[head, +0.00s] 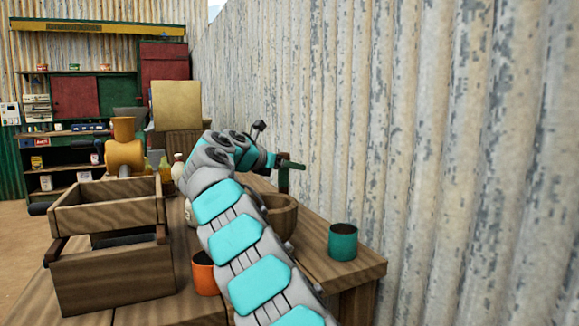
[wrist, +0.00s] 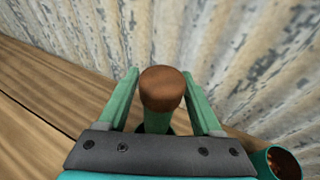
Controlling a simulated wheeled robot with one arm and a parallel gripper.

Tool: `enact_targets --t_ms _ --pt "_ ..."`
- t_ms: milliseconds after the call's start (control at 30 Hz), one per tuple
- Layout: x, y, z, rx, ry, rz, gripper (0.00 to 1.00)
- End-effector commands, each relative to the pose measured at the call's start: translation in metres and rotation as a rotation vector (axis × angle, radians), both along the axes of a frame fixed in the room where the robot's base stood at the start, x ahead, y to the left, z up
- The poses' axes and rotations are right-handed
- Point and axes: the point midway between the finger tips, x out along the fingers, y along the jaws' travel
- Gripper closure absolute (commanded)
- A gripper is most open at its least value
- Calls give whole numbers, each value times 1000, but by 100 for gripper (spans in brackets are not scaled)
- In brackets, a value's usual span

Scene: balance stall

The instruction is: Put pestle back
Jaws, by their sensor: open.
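My gripper (head: 290,165) reaches over the far part of the bench in the head view. In the wrist view its two green fingers (wrist: 160,75) are open. A brown rounded knob on a green shaft, apparently the pestle (wrist: 161,90), stands between them, with the fingers apart on either side. A brown wooden bowl, likely the mortar (head: 281,215), sits below, partly hidden by my arm. I cannot tell whether the pestle's lower end is in it.
A teal cup (head: 343,243) stands near the bench's right edge; it also shows in the wrist view (wrist: 278,163). An orange cup (head: 204,274) is left of my arm. A wooden crate (head: 110,280) stands at left. The corrugated wall (head: 430,130) runs close along the right.

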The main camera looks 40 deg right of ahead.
Motion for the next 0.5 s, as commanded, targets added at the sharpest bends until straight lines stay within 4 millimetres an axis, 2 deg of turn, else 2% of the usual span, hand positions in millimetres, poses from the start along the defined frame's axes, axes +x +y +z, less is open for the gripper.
enact_targets --t_ms 200,367,500 --pt "0 2 4 -1 -2 3 34" --pt "-2 21 10 -2 0 2 34" --pt "-6 45 18 -3 -2 3 34"
